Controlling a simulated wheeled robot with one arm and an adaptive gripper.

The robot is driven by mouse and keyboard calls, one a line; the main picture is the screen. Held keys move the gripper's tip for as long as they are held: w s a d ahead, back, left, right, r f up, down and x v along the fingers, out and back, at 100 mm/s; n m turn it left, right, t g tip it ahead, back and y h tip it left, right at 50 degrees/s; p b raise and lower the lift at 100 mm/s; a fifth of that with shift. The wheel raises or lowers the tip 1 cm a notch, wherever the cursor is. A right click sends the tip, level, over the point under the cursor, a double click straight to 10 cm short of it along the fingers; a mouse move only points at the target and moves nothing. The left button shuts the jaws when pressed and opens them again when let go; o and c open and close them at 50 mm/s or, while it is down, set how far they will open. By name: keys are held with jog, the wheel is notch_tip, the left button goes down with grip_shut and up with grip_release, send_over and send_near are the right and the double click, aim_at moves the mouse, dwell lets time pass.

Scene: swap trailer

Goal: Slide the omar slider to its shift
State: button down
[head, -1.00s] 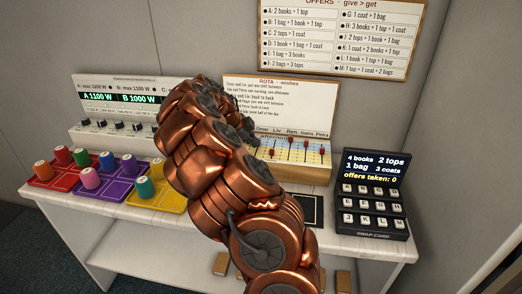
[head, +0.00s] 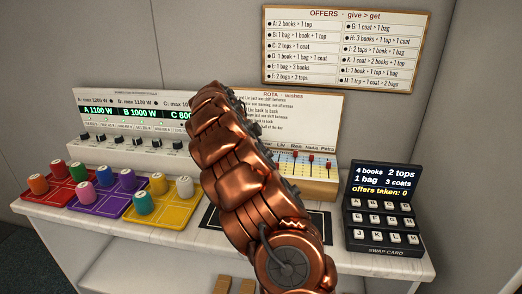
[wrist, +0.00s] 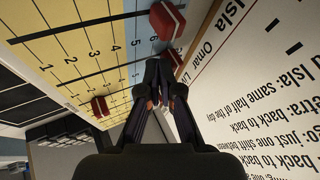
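The rota box (head: 318,187) with its yellow and blue slider face stands behind my arm. In the wrist view its face (wrist: 70,62) shows numbered steps and red knobs. The knob in line with the Omar label, seemingly the omar slider (wrist: 168,57), sits near the label end. Another red knob (wrist: 168,20) is beside it on the Isla side, and a third (wrist: 100,106) sits farther along its track. My gripper (wrist: 159,72) looks shut, its fingertips together just by the omar knob. I cannot tell whether they touch it. My arm hides my gripper and the omar slider in the head view.
The rota wishes sheet (head: 310,108) rises behind the sliders, close to my gripper. Left are a dial panel (head: 95,120) and coloured trays with spools (head: 68,197). A swap-card keypad (head: 384,207) stands right. The offers board (head: 340,48) hangs above.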

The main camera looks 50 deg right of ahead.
jog(key=shift+s, duration=0.1)
jog(key=shift+s+a+f+b, duration=0.15)
jog(key=shift+s+a+b, duration=0.1)
jog(key=shift+a+b, duration=0.4)
jog(key=shift+s+a+b, duration=0.25)
jog(key=shift+a+b, duration=0.3)
jog(key=shift+b, duration=0.05)
jog(key=shift+s+a+b, duration=0.25)
jog(key=shift+a+b, duration=0.25)
jog(key=shift+b, duration=0.1)
jog(key=s+v, duration=0.1)
jog(key=v, duration=0.9)
jog(key=shift+w+b, duration=0.3)
jog(key=shift+w, duration=0.05)
